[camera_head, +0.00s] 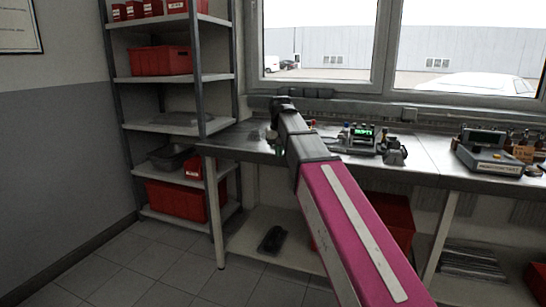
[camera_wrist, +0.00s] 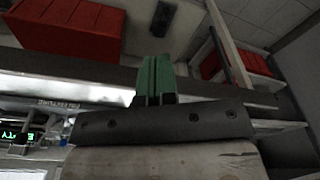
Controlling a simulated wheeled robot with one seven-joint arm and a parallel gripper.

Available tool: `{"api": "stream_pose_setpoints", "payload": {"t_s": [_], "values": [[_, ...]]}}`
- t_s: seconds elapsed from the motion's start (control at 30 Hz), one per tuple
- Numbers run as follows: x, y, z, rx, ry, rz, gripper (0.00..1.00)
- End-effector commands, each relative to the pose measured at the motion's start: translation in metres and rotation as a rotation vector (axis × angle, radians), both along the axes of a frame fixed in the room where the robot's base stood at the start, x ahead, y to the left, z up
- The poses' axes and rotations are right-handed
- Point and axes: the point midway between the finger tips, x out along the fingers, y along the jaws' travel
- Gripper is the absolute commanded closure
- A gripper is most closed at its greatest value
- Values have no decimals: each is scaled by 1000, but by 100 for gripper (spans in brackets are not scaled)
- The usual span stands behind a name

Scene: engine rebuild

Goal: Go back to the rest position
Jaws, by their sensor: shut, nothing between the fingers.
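My pink and grey arm reaches from the lower right of the head view toward the left end of the metal workbench (camera_head: 425,150). My gripper (camera_wrist: 156,72) shows in the wrist view as two green fingers pressed together, with nothing between them. In the head view my gripper (camera_head: 278,146) is small and partly hidden behind my arm, near the left end of the bench. Whether it touches the bench cannot be told.
A device with a lit green display (camera_head: 362,134) stands on the bench right of my arm. Another grey device (camera_head: 488,158) stands farther right. A shelf rack (camera_head: 170,78) with red bins is at the left. Red bins and a dark object (camera_head: 271,240) lie below. The floor at left is clear.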

Motion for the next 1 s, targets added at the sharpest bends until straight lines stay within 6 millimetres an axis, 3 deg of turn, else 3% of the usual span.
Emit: {"api": "stream_pose_setpoints", "payload": {"t_s": [0.17,0.47,0.77,1.0], "values": [[-6,-17,-46,-3,15,-14,100],[-30,-60,-154,-8,44,-49,100],[-71,-102,-254,-10,75,-86,100],[-116,-133,-324,-11,99,-116,100]]}}
